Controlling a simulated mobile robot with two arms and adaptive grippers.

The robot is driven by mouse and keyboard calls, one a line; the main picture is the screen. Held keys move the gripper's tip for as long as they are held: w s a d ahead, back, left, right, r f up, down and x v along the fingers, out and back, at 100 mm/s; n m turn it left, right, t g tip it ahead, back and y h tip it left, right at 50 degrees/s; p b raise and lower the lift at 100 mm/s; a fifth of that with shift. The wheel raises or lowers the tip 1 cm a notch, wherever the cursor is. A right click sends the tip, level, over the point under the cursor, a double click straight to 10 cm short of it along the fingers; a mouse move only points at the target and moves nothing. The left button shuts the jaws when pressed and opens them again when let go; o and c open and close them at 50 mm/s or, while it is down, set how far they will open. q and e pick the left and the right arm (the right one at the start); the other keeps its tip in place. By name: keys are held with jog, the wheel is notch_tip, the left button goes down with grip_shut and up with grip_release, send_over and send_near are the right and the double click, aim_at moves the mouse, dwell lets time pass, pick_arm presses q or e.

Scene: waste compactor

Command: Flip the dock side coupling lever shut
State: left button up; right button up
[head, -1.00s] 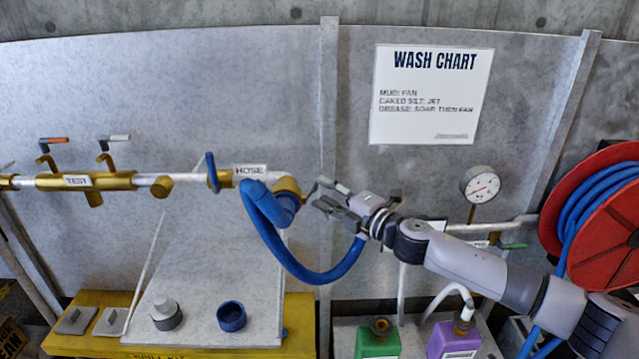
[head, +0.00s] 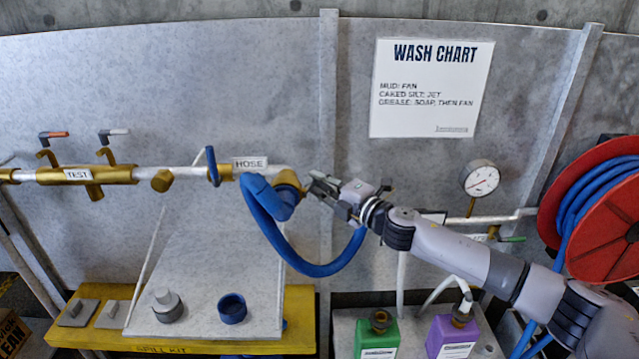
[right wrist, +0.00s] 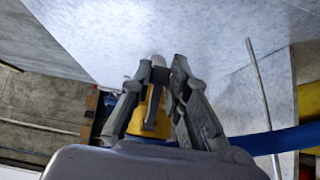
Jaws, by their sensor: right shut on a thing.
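The brass coupling (head: 290,183) is at the right end of the pipe labelled HOSE, with a blue hose (head: 272,202) joined below it. My right gripper (head: 314,188) is at the coupling's right side. In the right wrist view the coupling (right wrist: 134,118) shows yellow, with a grey lever (right wrist: 156,112) along it between the fingers of my right gripper (right wrist: 160,75). The fingers are shut on this lever. In the head view the gripper hides most of the lever, and its exact angle is unclear. My left gripper is not in view.
The blue hose loops down and behind my right arm. A pressure gauge (head: 481,179) and a red hose reel (head: 600,215) stand at the right. Green (head: 377,338) and purple (head: 453,334) jugs stand below my arm. A sloped grey panel (head: 205,270) lies below the pipe.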

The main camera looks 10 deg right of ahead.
grip_shut()
jog(key=shift+w+a+n+g+y, duration=0.1)
jog(key=shift+w+n+g+y, duration=0.1)
jog(key=shift+n+g+y, duration=0.3)
jog(key=shift+w+a+n+g+y+b, duration=0.2)
jog(key=shift+n+g+y, duration=0.25)
jog(key=shift+y, duration=0.2)
jog(key=shift+w+a+n+g+y+b, duration=0.15)
jog(key=shift+n+g+y, duration=0.25)
jog(key=shift+y, duration=0.25)
jog(key=shift+s, duration=0.15)
jog(key=o, duration=0.8)
grip_release()
jog(key=shift+c, duration=0.2)
